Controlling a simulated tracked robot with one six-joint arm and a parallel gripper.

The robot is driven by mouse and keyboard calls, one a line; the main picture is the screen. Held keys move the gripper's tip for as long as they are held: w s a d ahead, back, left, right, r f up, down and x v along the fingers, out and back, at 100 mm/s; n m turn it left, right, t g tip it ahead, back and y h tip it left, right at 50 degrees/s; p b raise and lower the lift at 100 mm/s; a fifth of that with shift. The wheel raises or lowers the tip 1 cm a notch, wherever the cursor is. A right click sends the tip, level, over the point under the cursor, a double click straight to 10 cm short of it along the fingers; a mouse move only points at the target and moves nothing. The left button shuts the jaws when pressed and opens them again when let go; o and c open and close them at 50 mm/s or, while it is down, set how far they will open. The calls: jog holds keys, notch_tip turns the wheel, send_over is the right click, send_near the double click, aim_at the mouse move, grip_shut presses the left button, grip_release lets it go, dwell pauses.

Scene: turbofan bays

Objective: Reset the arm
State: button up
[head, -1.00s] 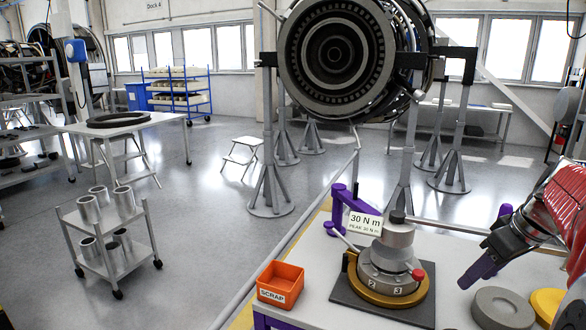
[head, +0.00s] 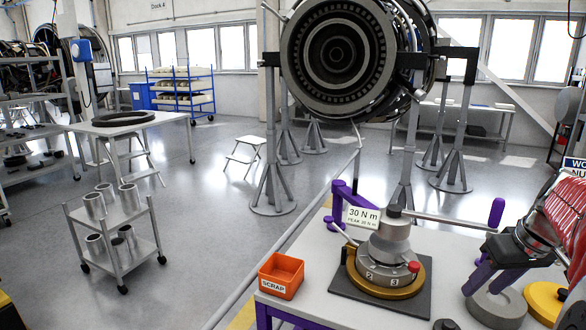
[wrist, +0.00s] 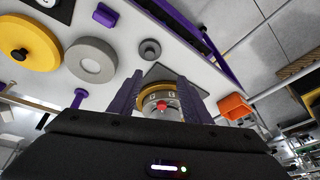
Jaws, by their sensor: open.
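My gripper (head: 483,290) is at the right of the head view, above the bench at the grey ring. Its two purple fingers are apart and point down and left, with nothing between them. In the wrist view, the open fingers (wrist: 160,80) frame the grey torque fixture with its red knob (wrist: 163,106), some way beyond them. In the head view, the fixture (head: 390,250) stands upright on a gold ring (head: 352,278) over a dark mat (head: 425,300), left of my gripper and apart from it. A bar with a purple handle (head: 497,212) extends right from its top.
An orange SCRAP bin (head: 281,275) stands at the bench's left. A grey ring (head: 497,308) and a yellow disc (head: 543,300) lie at its right. A purple post (head: 337,205) and a 30 N m sign (head: 363,216) stand behind the fixture. The engine (head: 345,50) hangs beyond.

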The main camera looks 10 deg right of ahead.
jog(key=s+a+f, duration=0.1)
jog(key=s+a, duration=0.2)
jog(key=a, duration=0.8)
jog(key=s+a+f+n+t, duration=0.1)
jog(key=s+a, duration=0.2)
jog(key=a, duration=0.7)
jog(key=s+a+f, duration=0.2)
jog(key=s+a, duration=0.1)
jog(key=a, duration=0.8)
jog(key=shift+s+a+t, duration=0.15)
jog(key=shift+a+t, duration=0.15)
